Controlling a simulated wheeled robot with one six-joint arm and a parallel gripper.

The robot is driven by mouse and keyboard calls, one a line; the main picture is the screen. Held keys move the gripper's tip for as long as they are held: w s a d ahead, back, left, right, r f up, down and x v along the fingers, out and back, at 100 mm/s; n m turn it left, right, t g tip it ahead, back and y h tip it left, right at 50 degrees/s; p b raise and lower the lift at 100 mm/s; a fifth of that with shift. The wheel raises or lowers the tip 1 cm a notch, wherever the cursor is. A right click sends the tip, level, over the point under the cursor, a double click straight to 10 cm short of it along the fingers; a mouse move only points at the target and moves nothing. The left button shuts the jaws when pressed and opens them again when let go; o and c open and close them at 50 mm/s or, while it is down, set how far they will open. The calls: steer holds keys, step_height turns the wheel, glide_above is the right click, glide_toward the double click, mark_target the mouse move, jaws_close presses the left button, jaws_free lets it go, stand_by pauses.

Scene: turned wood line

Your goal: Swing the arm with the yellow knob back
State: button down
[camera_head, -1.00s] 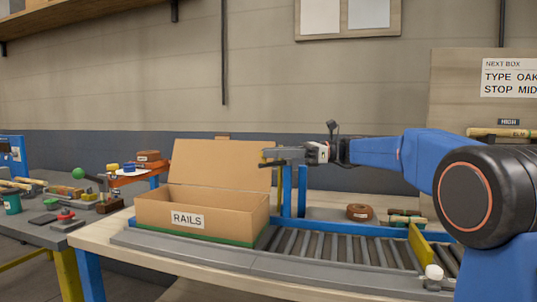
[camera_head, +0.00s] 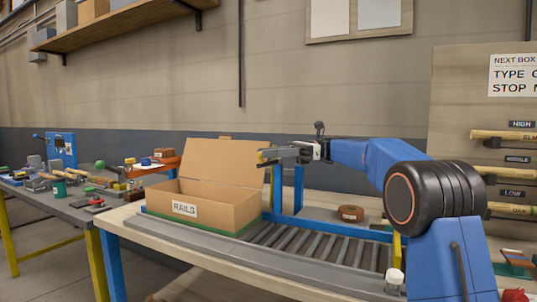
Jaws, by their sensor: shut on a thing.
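My gripper (camera_head: 268,155) is at the end of my blue arm, above the back right corner of the cardboard box. It is shut on a small yellow knob (camera_head: 260,158), which shows at its fingertips. The swinging arm that bears the knob is mostly hidden by my gripper and the box's lid, so its angle cannot be told. Blue posts (camera_head: 298,188) stand below my gripper, behind the roller conveyor.
The open cardboard box (camera_head: 235,211) labelled RAILS sits on the left end of the roller conveyor (camera_head: 315,246). A brown roll (camera_head: 350,213) lies behind the rollers. A cluttered grey bench (camera_head: 75,208) stands at left. A rack of labelled wooden pieces (camera_head: 500,135) is at right.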

steer(key=c, duration=1.7)
jaws_free()
steer(key=shift+c, duration=0.2)
steer(key=shift+d, duration=0.15)
steer(key=v, duration=0.7)
